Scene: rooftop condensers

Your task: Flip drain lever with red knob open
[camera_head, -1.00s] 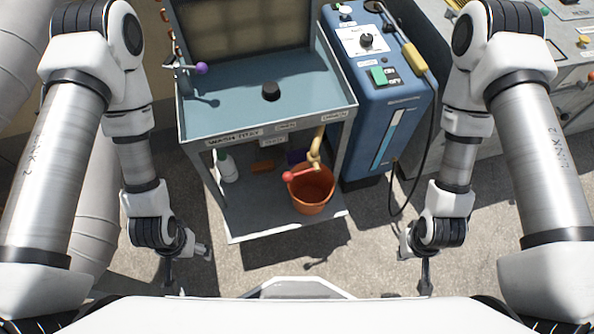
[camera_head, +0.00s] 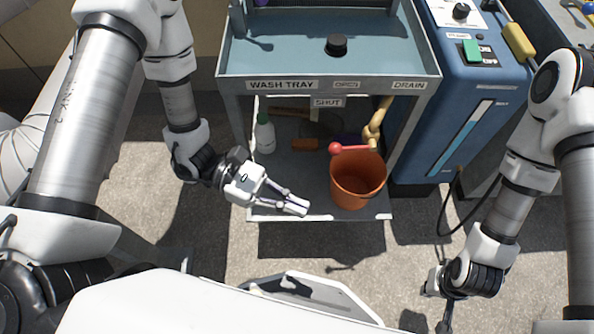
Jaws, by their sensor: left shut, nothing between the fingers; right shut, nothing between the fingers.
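The drain lever with its red knob (camera_head: 335,148) lies about level above the orange bucket (camera_head: 357,180), its knob to the left of the brass drain pipe (camera_head: 376,126). The pipe comes down below the tray's DRAIN label. My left gripper (camera_head: 303,208) is shut and empty, in front of the lower shelf, to the lower left of the bucket and apart from the knob. My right gripper (camera_head: 443,328) hangs low at the right, away from the lever, pointing down; its fingertips are small in the view.
A blue machine (camera_head: 455,120) borders the right side.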

